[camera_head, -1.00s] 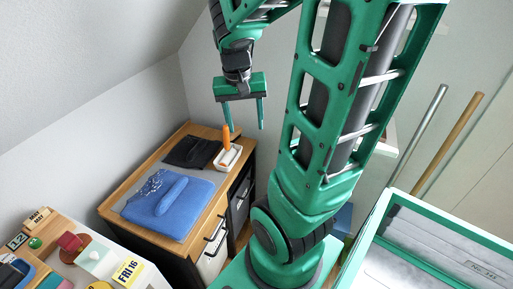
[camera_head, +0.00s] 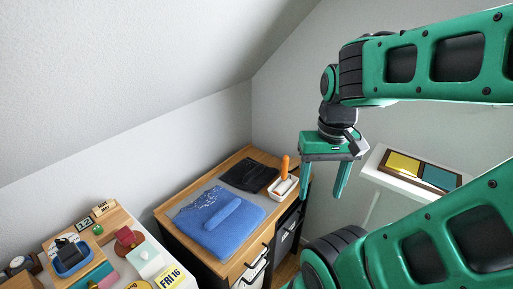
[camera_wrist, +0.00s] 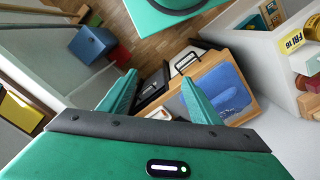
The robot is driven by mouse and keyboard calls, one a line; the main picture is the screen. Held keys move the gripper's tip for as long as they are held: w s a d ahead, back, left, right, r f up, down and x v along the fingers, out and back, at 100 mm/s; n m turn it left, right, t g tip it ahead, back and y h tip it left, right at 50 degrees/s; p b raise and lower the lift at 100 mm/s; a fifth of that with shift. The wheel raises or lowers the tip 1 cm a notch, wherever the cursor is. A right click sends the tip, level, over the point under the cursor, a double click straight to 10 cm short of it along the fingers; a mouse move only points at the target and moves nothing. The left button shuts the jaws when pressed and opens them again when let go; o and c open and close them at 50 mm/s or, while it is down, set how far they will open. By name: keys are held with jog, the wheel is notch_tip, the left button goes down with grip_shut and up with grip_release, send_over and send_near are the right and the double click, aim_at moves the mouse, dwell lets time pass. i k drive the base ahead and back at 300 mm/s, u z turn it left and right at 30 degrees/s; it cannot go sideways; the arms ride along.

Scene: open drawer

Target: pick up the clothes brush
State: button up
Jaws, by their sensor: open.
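An orange-handled item (camera_head: 285,167), apparently the clothes brush, stands upright at a small white tray (camera_head: 284,189). The tray is at the right edge of the wooden cabinet top (camera_head: 166,213). Its lower end is hidden in the tray. My gripper (camera_head: 321,198) is open and empty, fingers pointing down, to the right of the tray in the head view and apart from it. In the wrist view my gripper (camera_wrist: 160,80) spreads over the cabinet front; I cannot make out the orange item there.
A blue folded cloth (camera_head: 230,240) with white specks lies on a grey mat, beside a black cloth (camera_head: 248,177). Drawers with handles face the right side. A crowded desk (camera_head: 125,280) is at lower left, and a white shelf (camera_head: 375,172) is right of my gripper.

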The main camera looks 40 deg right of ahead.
aim_at(294, 162)
jog(key=z, duration=0.95)
